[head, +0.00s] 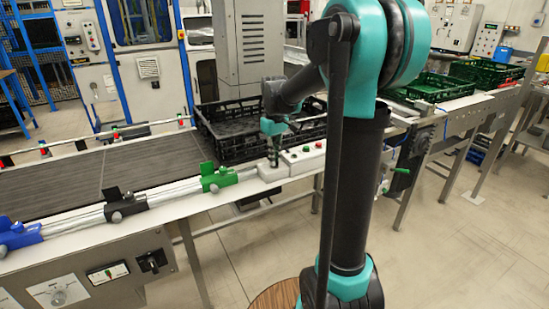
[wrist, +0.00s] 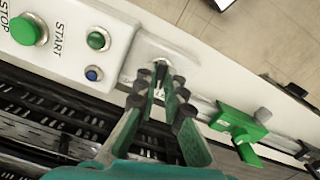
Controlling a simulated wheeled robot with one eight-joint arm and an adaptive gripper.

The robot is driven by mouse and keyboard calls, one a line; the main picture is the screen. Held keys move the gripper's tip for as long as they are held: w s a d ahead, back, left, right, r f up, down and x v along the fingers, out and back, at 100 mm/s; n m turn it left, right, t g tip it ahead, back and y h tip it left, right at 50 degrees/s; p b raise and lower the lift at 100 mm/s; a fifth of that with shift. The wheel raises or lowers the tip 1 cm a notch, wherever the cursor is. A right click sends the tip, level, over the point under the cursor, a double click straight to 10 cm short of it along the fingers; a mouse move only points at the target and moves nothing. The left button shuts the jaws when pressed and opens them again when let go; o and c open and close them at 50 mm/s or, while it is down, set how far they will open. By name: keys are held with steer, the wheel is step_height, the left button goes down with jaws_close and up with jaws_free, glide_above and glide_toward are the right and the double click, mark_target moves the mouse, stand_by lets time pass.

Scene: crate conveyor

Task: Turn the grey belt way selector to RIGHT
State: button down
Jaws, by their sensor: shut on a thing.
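My gripper (head: 273,150) reaches down over the conveyor's near side, at the left end of the white button box. In the wrist view, its two green fingers with dark pads (wrist: 161,92) are closed on the grey belt way selector (wrist: 160,68). The selector stands on a pale grey mount (head: 271,171) next to the button box. The fingers hide most of the handle. I cannot read its markings or tell which way it points.
The button box (head: 303,158) carries green, red and blue buttons marked START and STOP. A green clamp (head: 217,179) sits on the rail close by, with black (head: 125,205) and blue (head: 18,235) ones farther left. A black crate (head: 225,137) stands on the belt behind my gripper.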

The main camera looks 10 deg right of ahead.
steer(key=m, duration=0.4)
steer(key=shift+m, duration=2.2)
steer(key=c, duration=1.6)
jaws_free()
step_height(320, 180, up, 12)
